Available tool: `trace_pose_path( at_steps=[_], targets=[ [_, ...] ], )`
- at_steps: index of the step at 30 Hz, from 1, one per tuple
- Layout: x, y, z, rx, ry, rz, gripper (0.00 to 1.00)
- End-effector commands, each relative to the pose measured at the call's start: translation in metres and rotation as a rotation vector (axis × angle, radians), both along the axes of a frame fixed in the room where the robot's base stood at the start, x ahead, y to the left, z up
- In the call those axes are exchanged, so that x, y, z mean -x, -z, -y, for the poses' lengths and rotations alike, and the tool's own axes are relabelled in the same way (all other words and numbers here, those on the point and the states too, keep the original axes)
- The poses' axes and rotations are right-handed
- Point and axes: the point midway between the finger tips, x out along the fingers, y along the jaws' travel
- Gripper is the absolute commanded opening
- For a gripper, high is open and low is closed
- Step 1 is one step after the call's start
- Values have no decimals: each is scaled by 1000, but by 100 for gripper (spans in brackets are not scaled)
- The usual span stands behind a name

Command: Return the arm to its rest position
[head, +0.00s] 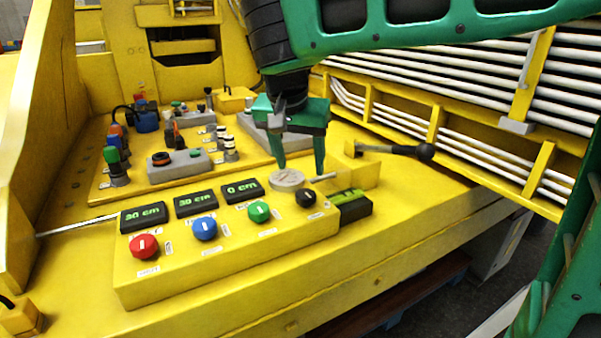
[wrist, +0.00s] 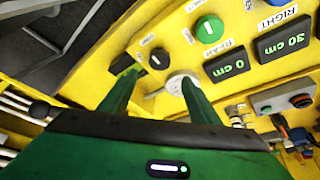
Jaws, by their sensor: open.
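My gripper (head: 300,168) is green and points down over the yellow control panel (head: 220,262). Its two fingers are spread apart with nothing between them, near the round grey disc (head: 287,180) and the black knob (head: 306,198). In the wrist view my gripper's fingers (wrist: 155,98) frame the disc (wrist: 183,84), with the black knob (wrist: 159,58) just beyond. I cannot tell whether a fingertip touches the panel. My green arm reaches in from the upper right of the head view.
The panel carries red (head: 143,246), blue (head: 205,228) and green (head: 259,211) knobs below several displays. A black-ended lever (head: 424,152) sticks out at the right. Valves and connectors (head: 168,145) crowd the deck behind left. White pipes (head: 470,75) run along the right.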

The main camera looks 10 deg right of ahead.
Motion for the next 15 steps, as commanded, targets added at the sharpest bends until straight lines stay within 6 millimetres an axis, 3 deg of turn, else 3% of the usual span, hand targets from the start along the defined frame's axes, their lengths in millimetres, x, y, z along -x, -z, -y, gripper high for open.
trace_pose_path(
  at_steps=[12,15],
  targets=[
    [3,-6,-1,0,-1,-1,57],
    [4,-4,10,5,5,-6,57]
  ],
)
